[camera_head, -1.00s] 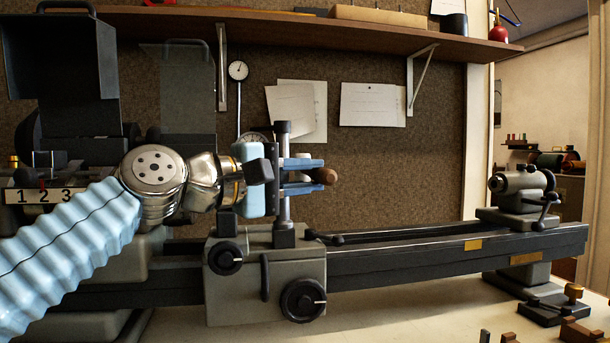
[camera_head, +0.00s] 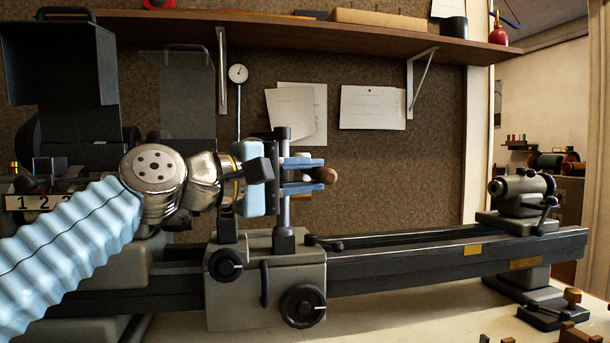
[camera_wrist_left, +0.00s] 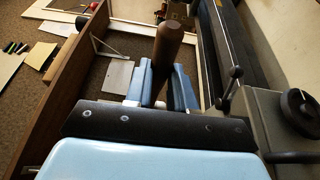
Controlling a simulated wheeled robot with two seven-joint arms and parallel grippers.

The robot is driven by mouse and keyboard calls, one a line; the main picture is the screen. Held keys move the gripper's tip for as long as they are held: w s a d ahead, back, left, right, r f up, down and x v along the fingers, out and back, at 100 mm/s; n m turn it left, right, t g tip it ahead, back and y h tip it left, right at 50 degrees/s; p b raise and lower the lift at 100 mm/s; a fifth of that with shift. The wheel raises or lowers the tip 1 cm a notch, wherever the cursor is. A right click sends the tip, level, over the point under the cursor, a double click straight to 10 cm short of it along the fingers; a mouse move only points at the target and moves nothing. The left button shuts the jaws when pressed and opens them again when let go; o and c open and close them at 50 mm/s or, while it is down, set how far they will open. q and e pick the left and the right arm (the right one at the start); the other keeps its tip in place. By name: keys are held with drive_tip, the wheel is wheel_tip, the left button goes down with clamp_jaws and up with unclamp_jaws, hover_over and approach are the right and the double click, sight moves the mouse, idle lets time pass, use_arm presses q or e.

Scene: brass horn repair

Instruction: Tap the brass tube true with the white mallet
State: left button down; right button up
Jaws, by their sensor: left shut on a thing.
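My left gripper (camera_head: 303,175) is in the middle of the head view, its two blue fingers shut on a brown wooden handle (camera_head: 327,175). The handle's rounded end sticks out to the right past the fingertips. In the left wrist view the handle (camera_wrist_left: 168,45) stands out between the fingers. I cannot make out the brass tube. My right gripper is not in view.
The grey lathe carriage (camera_head: 266,290) with black handwheels sits on the dark bed (camera_head: 430,258). The tailstock (camera_head: 520,195) stands at the right end. A wooden shelf (camera_head: 290,30) runs above. Small blocks lie at the bench's lower right. The space over the right bed is clear.

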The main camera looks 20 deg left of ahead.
use_arm(q)
drive_tip(key=shift+f, duration=0.1)
drive_tip(key=shift+r, duration=0.2)
drive_tip(key=shift+d+r+p, duration=0.35)
drive_tip(key=shift+d+p, duration=0.05)
drive_tip(key=shift+p, duration=0.1)
drive_tip(key=s+d+r, duration=0.1)
drive_tip(key=d+r, duration=0.2)
drive_tip(key=d, duration=0.3)
drive_tip(key=shift+s+p, duration=0.15)
drive_tip(key=shift+p, duration=0.15)
idle(0.3)
drive_tip(key=shift+r, duration=0.1)
